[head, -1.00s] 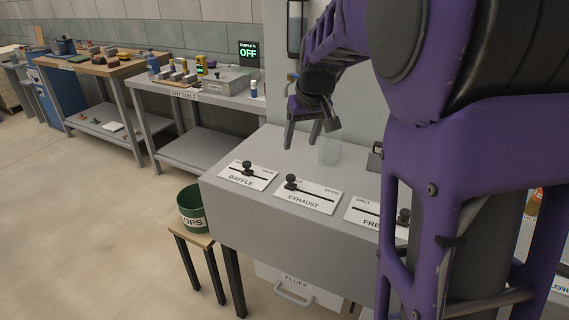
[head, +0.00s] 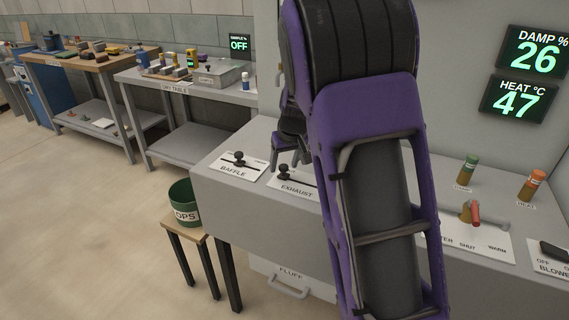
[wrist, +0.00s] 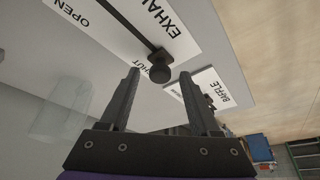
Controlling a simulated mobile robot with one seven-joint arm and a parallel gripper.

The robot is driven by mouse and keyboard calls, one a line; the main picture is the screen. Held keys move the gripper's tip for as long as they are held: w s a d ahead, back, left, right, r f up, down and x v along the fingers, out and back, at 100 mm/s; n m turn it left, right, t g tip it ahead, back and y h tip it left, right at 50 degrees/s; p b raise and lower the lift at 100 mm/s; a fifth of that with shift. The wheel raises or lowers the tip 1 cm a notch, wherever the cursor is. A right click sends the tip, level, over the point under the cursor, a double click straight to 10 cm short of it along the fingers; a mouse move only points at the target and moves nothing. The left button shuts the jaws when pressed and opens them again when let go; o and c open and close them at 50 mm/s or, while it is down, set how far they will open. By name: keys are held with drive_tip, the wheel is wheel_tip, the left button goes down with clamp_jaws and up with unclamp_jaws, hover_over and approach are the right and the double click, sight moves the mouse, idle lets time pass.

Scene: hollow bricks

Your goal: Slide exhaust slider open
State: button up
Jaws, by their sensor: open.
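The exhaust slider is a black knob (head: 281,172) in a dark slot on a white plate marked EXHAUST (head: 296,188). In the wrist view the knob (wrist: 159,71) stands at the SHUT end, and the slot runs away from it toward OPEN. My gripper (head: 288,160) is open over this plate. In the wrist view its two fingers (wrist: 160,82) lie on either side of the knob, which shows in the gap near the fingertips. I cannot tell whether either finger touches it. My arm hides the right part of the plate in the head view.
The BAFFLE plate with its black knob (head: 239,158) lies just left. Displays read damp 26 (head: 539,51) and heat 47 (head: 518,100). A green bucket (head: 184,203) stands on a stool below.

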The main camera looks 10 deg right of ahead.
clamp_jaws()
idle(1.4)
